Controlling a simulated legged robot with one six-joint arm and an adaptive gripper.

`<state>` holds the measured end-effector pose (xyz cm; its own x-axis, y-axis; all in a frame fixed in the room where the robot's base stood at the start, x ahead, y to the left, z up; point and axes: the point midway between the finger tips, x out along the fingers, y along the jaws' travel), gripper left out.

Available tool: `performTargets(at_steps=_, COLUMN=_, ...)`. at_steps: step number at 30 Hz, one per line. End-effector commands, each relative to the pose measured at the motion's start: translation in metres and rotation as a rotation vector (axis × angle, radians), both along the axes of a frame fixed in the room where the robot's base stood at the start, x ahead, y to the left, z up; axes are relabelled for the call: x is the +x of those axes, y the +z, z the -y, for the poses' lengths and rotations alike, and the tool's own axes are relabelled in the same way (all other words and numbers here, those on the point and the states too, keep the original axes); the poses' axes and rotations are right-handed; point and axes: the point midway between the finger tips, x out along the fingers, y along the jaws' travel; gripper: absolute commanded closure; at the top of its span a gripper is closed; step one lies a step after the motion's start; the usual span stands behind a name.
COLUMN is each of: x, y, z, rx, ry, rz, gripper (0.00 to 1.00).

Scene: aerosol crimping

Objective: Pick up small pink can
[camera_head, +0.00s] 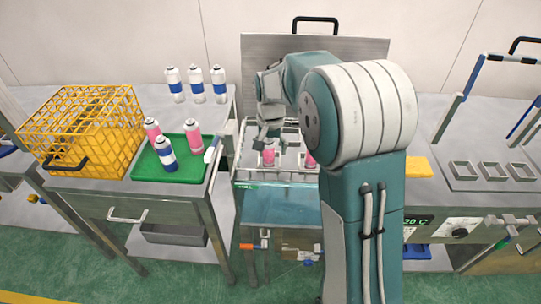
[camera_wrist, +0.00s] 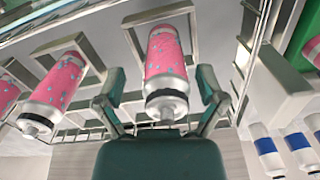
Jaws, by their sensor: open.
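A pink can (camera_head: 268,155) stands in the metal rack at the middle station, and a second pink can (camera_head: 310,159) stands to its right, partly hidden by my arm. My gripper (camera_head: 265,135) is above the left one in the head view. In the wrist view a speckled pink can (camera_wrist: 166,60) with a silver top lies between the two spread fingers of my gripper (camera_wrist: 161,88). A gap shows on each side of it, so the jaws are open and not closed on it. Another pink can (camera_wrist: 58,82) is left of the fingers there.
A green tray (camera_head: 188,172) on the left table holds two pink cans and a blue-and-white can (camera_head: 165,153). A yellow wire basket (camera_head: 85,130) stands beside it. Several blue-and-white cans (camera_head: 197,85) stand behind. Metal rack frames surround the can near my fingers.

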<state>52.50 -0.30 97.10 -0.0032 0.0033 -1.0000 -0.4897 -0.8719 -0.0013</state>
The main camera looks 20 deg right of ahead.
Motion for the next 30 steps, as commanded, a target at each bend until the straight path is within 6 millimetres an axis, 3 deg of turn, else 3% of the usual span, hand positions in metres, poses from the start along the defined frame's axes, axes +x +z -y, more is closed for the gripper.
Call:
performTargets(at_steps=10, x=0.0000, y=-0.0099, z=-0.0008, rx=0.000, ry=0.001, rz=0.002, gripper=0.11)
performTargets(at_steps=16, x=-0.0002, y=-0.0102, z=0.0005, rx=0.001, ry=0.001, rz=0.000, gripper=1.00)
performTargets(at_steps=30, x=0.0000, y=-0.0049, z=-0.0007, rx=0.000, ry=0.002, rz=0.000, gripper=1.00)
